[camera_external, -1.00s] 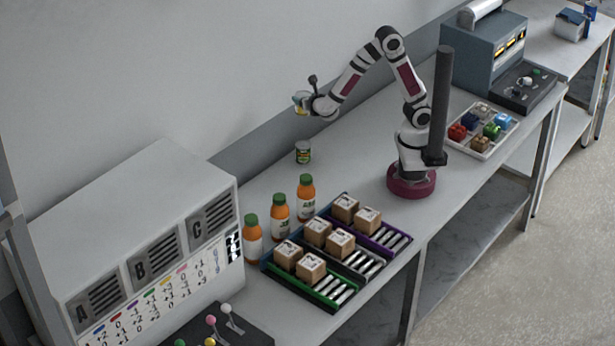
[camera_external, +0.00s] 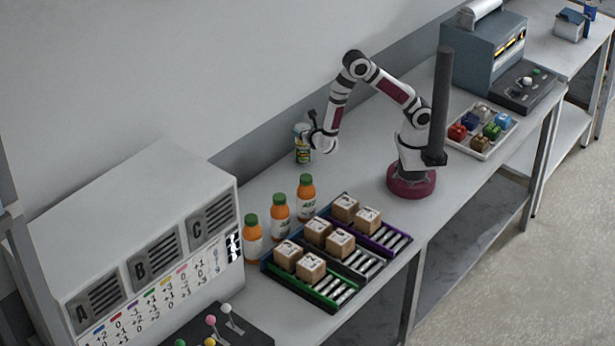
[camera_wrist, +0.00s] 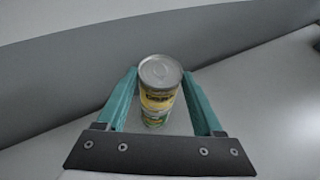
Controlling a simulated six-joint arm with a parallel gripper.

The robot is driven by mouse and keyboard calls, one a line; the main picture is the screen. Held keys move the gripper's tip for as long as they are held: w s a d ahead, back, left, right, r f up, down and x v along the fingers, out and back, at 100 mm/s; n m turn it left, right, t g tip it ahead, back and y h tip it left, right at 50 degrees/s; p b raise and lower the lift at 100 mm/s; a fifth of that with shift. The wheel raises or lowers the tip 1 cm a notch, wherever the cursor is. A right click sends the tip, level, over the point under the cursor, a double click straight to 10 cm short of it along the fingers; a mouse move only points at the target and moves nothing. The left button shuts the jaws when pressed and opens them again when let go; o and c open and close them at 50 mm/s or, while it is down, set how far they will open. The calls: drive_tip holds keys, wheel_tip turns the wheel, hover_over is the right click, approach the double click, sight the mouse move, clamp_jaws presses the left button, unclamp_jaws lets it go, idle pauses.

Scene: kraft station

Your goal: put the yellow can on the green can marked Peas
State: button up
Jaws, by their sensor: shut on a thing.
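The yellow can (camera_wrist: 158,97) is upright between the two fingers of my gripper (camera_wrist: 162,95), which is shut on it. In the external view the yellow can (camera_external: 302,131) stands directly above the green can (camera_external: 303,157), in line with it. The green can also shows below the yellow one in the wrist view (camera_wrist: 155,120). The two cans look touching or nearly so; I cannot tell whether a small gap is left. My gripper (camera_external: 307,138) partly covers the yellow can in the external view.
A tray of coloured blocks (camera_external: 482,130) is right of my base. The bench around the green can is clear.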

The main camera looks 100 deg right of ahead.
drive_tip(key=o, duration=1.5)
drive_tip(key=shift+r, duration=0.1)
drive_tip(key=v, duration=1.1)
drive_tip(key=s+r+m+g+y, duration=0.25)
drive_tip(key=s+m+y, duration=0.25)
drive_tip(key=s+m, duration=0.4)
drive_tip(key=s+r+m+g+y, duration=0.2)
drive_tip(key=s+m+g+y, duration=0.2)
drive_tip(key=s+m, duration=0.45)
drive_tip(key=s+a+r+m+t+y, duration=0.1)
drive_tip(key=s+a+m+t+y, duration=0.1)
drive_tip(key=a+m+y, duration=0.4)
drive_tip(key=a+m+t, duration=0.1)
drive_tip(key=m, duration=0.1)
drive_tip(key=shift+r+m, duration=0.2)
drive_tip(key=shift+m, duration=0.15)
drive_tip(key=shift+a, duration=0.1)
